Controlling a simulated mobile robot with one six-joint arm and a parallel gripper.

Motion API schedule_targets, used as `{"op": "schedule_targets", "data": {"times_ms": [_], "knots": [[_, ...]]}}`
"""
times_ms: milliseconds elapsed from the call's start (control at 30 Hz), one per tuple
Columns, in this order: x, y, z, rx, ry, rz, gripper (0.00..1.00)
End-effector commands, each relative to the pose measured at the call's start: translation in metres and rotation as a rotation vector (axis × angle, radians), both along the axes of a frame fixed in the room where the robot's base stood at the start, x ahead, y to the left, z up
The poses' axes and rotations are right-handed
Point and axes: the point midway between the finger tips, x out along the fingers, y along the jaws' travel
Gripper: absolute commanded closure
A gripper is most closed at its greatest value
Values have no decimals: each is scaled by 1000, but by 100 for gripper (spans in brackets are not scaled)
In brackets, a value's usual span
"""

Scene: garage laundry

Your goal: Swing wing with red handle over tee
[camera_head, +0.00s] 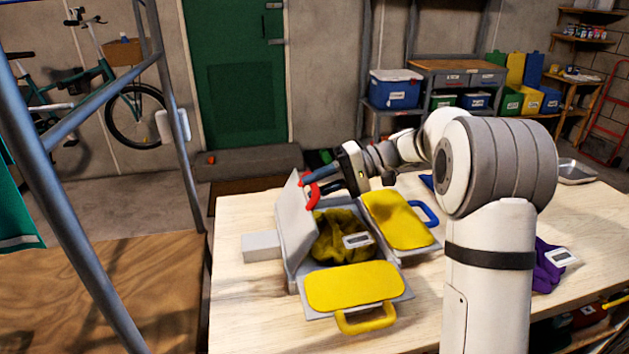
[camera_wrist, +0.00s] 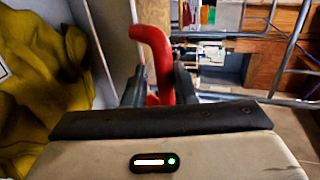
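The wing with the red handle is a grey panel (camera_head: 296,225), raised steeply on the left side of the folding board. Its red handle (camera_head: 313,190) is at the upper edge. My gripper (camera_head: 318,184) is at this handle. In the wrist view the red handle (camera_wrist: 157,60) stands between the two dark fingers of my gripper (camera_wrist: 158,88), which appear closed on it. The tee (camera_head: 335,240) is a dark yellow bunched cloth with a white label, lying on the board's middle. It also shows in the wrist view (camera_wrist: 40,75). The wing does not cover it.
Two yellow-padded wings lie flat, one with a yellow handle (camera_head: 365,319) in front and one with a blue handle (camera_head: 425,213) at the right. A grey block (camera_head: 261,247) is left of the board. Purple cloth (camera_head: 547,266) lies right on the wooden table (camera_head: 240,310).

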Motion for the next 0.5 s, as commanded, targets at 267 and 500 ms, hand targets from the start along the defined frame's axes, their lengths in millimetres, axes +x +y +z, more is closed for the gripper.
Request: {"op": "schedule_targets", "data": {"times_ms": [267,500], "knots": [[0,0,0,0,0,-1,62],[1,-1,2,2,-3,-1,62]]}}
